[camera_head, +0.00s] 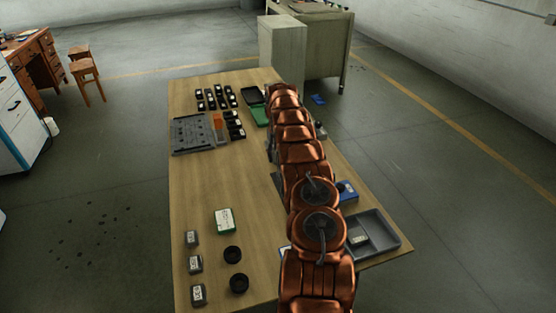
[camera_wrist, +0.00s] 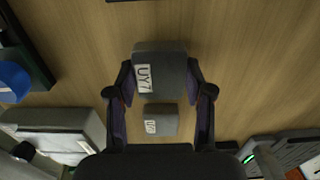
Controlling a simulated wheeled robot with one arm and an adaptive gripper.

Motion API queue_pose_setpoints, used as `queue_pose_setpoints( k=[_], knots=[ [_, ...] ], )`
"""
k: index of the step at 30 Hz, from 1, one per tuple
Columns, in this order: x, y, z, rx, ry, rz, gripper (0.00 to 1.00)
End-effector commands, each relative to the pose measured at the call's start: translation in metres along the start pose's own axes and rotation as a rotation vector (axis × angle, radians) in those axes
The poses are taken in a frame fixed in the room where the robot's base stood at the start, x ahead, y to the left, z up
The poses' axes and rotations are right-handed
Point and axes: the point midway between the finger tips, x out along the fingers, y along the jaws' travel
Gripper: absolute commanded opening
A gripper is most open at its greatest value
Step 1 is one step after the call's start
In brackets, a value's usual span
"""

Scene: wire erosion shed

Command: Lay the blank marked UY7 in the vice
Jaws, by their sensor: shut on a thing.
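In the wrist view a grey blank (camera_wrist: 168,68) with a white label reading UY7 sits between the two fingers of my gripper (camera_wrist: 160,88). The fingers are shut on its sides, and the wooden table shows beyond it. A smaller-looking grey block (camera_wrist: 166,121) with a white label lies below it in the picture, between the fingers but apart from them; its marking is too small to read. In the head view my arm hides the gripper and the held blank. I cannot make out the vice for certain in either view.
In the head view the wooden table (camera_head: 195,190) has three labelled blocks (camera_head: 195,264), two black rings (camera_head: 232,254) and a white-green card (camera_head: 224,220). A grey tray (camera_head: 388,228) holding a labelled block stands at the right edge. A grey plate (camera_head: 192,133) lies farther back.

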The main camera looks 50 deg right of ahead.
Motion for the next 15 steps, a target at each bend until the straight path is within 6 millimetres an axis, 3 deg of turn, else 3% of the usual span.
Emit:
queue_pose_setpoints(
  k=[15],
  knots=[
    [-0.026, 0.0, -0.001, 0.0, 0.005, 0.001, 0.0]
  ],
)
